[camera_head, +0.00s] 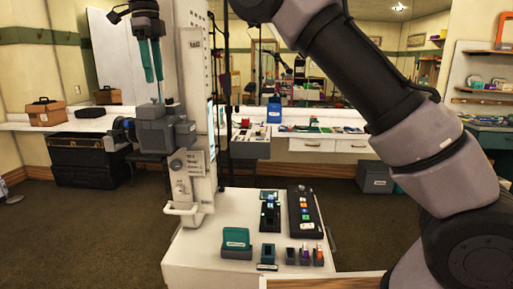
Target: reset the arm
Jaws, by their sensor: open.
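My gripper (153,80) hangs at the upper left, pointing down. Its two teal fingers are slightly apart, with nothing seen between them.
A white bench top (205,270) in front holds a black button panel (304,212), a teal-and-grey box (237,244) and several small blocks. Back counters carry a brown case (46,113) and a blue item (274,110). Floor at left is clear.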

